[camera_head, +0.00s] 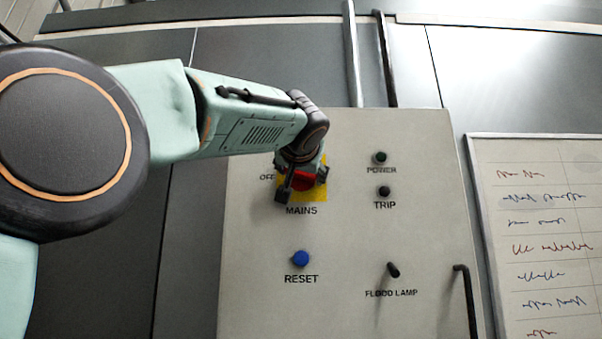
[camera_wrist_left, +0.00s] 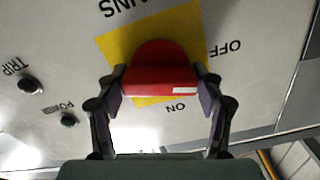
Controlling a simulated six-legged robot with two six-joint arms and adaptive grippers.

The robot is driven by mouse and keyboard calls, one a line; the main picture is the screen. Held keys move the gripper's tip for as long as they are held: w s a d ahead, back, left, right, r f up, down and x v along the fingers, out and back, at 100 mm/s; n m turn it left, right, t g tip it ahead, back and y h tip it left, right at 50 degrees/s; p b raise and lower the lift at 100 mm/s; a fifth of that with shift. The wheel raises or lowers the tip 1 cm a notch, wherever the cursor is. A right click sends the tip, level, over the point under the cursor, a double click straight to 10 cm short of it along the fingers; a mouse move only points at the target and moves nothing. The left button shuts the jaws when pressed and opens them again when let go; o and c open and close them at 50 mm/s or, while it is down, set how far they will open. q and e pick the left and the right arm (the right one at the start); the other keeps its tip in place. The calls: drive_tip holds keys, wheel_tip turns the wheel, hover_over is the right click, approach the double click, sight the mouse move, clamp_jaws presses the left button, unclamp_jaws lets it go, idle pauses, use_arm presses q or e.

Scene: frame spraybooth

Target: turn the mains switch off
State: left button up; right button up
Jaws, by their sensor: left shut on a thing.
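The mains switch (camera_head: 303,182) is a red knob on a yellow square plate, on the pale control panel (camera_head: 340,235), above the MAINS label. My left gripper (camera_head: 304,180) is at the switch and covers part of it. In the left wrist view, which sees the panel upside down, the red knob (camera_wrist_left: 155,72) sits between the two fingers of my left gripper (camera_wrist_left: 160,90). The fingers are shut on its sides. A white mark on the knob lies near the ON label; the OFF label is further to the upper right. My right gripper is out of view.
The panel also carries a green POWER lamp (camera_head: 381,157), a dark TRIP lamp (camera_head: 384,191), a blue RESET button (camera_head: 301,258) and a FLOOD LAMP toggle (camera_head: 393,269). A bent dark handle (camera_head: 469,300) is at lower right. A whiteboard (camera_head: 540,225) stands right of the panel.

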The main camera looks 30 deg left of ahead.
use_arm(q)
drive_tip(key=shift+f+n+b, duration=0.2)
drive_tip(key=shift+n+b, duration=0.55)
drive_tip(key=shift+n, duration=0.15)
drive_tip(key=shift+r+n+b, duration=0.1)
drive_tip(key=shift+n+b, duration=0.3)
drive_tip(key=shift+n, duration=0.5)
drive_tip(key=o, duration=1.2)
drive_tip(key=shift+w+a, duration=0.15)
drive_tip(key=shift+w, duration=0.05)
drive_tip(key=shift+c, duration=0.2)
drive_tip(key=shift+s+r, duration=0.1)
drive_tip(key=shift+s, duration=0.15)
